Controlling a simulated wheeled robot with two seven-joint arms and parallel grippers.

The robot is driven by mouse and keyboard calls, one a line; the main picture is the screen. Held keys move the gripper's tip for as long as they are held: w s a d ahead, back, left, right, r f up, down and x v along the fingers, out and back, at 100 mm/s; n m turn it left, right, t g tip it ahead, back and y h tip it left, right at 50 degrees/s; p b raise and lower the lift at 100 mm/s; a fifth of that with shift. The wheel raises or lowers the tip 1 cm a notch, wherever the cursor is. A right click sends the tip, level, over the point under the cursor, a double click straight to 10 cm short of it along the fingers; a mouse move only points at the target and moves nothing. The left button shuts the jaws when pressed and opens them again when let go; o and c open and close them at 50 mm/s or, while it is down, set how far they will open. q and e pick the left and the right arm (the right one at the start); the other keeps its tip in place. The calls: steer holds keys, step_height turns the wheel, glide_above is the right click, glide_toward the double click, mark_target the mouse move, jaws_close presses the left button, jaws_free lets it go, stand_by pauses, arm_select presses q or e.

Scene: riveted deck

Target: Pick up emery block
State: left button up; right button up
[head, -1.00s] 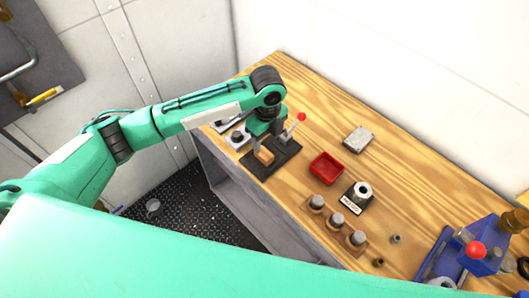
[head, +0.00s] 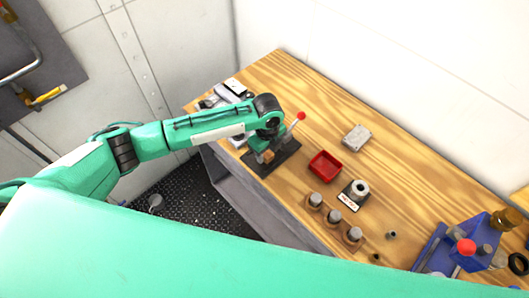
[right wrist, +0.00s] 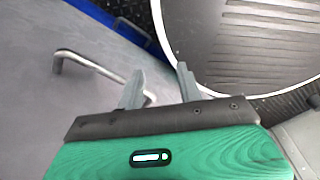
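A small tan block (head: 268,155), which looks like the emery block, is on a dark mat (head: 285,153) at the bench's left part. My left gripper (head: 265,156) is down at this block, its fingers close beside it. The gripper and wrist hide part of the block, and I cannot tell whether the fingers touch it. My right gripper (right wrist: 160,88) is open and empty in the right wrist view, away from the block.
A red-knobbed lever (head: 301,116) rises close beside my left gripper. A red tray (head: 325,167), a grey block (head: 357,138), a ring-shaped part (head: 358,190) and several capped pegs (head: 334,216) stand to the right. A blue press (head: 478,250) is at far right.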

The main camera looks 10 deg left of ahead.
arm_select(q)
steer(key=c, duration=0.7)
steer(key=shift+r, duration=0.15)
